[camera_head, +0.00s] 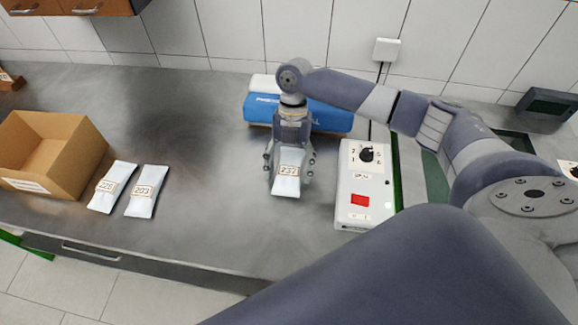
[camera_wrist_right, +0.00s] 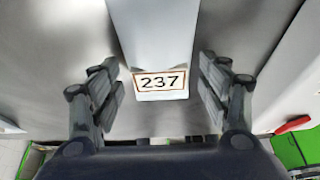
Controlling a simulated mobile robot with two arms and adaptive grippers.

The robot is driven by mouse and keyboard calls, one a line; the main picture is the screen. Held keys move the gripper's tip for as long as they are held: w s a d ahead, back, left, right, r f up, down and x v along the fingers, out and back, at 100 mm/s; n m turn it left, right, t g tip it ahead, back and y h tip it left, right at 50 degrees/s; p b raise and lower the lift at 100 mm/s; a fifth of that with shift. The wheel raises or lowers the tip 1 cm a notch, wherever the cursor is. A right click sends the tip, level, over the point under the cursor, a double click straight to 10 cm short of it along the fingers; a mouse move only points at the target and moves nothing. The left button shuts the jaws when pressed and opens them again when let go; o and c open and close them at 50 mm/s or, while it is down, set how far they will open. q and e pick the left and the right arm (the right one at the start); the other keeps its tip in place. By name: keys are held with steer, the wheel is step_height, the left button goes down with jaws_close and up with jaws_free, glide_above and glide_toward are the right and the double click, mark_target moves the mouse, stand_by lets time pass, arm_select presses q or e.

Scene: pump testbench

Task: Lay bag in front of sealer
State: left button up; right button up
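In the right wrist view, the bag (camera_wrist_right: 152,40) lies between the two fingers, with a gap on each side. My right gripper (camera_head: 289,174) is open around the bag, pointing down; its fingers also show in the right wrist view (camera_wrist_right: 160,92). The bag's upper end is hidden by the gripper in the head view. My left gripper is not in view.
Two more bags, 225 (camera_head: 112,187) and 203 (camera_head: 147,191), lie at the left beside an open cardboard box (camera_head: 80,160). A blue package (camera_head: 325,115) lies behind my gripper near the wall. The counter between the bags and my gripper is clear.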

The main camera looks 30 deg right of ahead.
steer(key=shift+r, duration=0.15)
steer(key=b+v, duration=0.2)
steer(key=v, duration=1)
steer(key=shift+b, duration=0.4)
